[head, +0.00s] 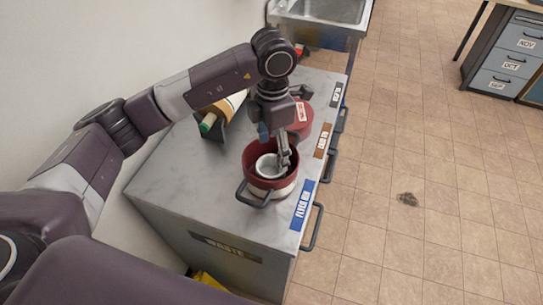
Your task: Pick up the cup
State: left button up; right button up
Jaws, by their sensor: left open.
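A small white cup (267,168) sits inside a red pot (253,152) with dark handles, on the grey cabinet top. My left gripper (284,160) points down into the pot at the cup's right side. Its fingers are open. They overlap the cup's right rim in the picture, and I cannot tell whether they touch it. The finger tips and the lower part of the cup are partly hidden. My right gripper is not in view.
The grey cabinet top (170,172) has free room left of the pot. A rolled item with a green end (208,122) and a red lid (303,118) lie behind the pot. A sink (325,10) is at the back. The tiled floor on the right is mostly open.

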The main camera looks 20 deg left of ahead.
aim_at(271, 166)
pick_arm(q)
jog(key=f+p, duration=0.1)
jog(key=f, duration=0.1)
jog(key=f+p, duration=0.2)
jog(key=shift+s+a+f, duration=0.15)
jog(key=shift+a+f, duration=0.05)
jog(key=shift+f, duration=0.1)
jog(key=f, duration=0.3)
jog(key=shift+w+a, duration=0.1)
jog(key=shift+w, duration=0.15)
jog(key=c, duration=0.6)
jog(key=shift+c, duration=0.6)
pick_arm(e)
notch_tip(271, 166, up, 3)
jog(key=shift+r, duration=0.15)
pick_arm(q)
jog(key=shift+r, duration=0.1)
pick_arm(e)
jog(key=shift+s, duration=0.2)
